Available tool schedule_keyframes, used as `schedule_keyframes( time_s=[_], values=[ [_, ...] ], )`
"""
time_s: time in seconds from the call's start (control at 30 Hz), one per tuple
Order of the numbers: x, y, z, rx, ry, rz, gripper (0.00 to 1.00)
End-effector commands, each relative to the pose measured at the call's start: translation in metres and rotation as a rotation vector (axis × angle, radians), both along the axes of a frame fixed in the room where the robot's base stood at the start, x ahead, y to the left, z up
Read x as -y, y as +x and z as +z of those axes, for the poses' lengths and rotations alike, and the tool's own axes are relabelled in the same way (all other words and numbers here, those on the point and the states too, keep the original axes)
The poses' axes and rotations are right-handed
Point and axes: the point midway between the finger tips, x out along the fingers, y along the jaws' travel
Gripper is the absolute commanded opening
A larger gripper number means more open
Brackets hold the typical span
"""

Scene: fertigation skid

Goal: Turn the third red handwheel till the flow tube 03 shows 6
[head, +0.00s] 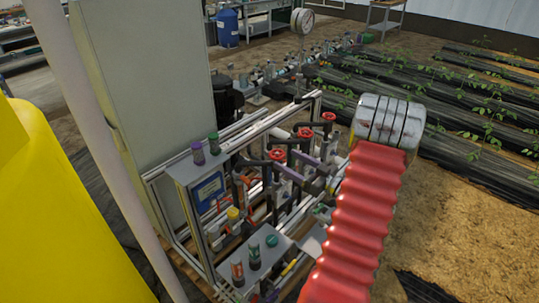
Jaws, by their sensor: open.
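Three red handwheels stand in a slanting row on black valve bodies on the skid: a near one (276,154), a middle one (305,132) and a far one (328,116). I cannot tell from any label which is the third. No flow tube 03 or its reading can be made out at this size. My arm, with its red bellows sleeve and pale ribbed joint, rises at the right of the skid. I cannot make out my gripper's fingers; the arm and skid parts hide that area.
The skid's metal frame (268,121) surrounds the valves. A blue panel (208,190) and a grey shelf with small capped containers (254,257) sit at its near side. A tall grey cabinet (150,90) stands left. Planted beds (480,120) and bare ground (460,225) lie right.

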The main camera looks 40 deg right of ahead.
Motion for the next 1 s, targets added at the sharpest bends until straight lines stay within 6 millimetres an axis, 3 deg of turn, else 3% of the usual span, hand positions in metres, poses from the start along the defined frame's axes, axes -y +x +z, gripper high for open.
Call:
schedule_keyframes(
  time_s=[0.2, 0.4, 1.0],
  values=[
    [-0.014, -0.011, -0.009, -0.016, 0.013, -0.196, 0.65],
    [-0.007, -0.025, -0.024, -0.048, -0.022, -0.316, 0.65],
    [-0.004, -0.015, -0.024, -0.048, -0.049, -0.317, 0.65]
  ],
)
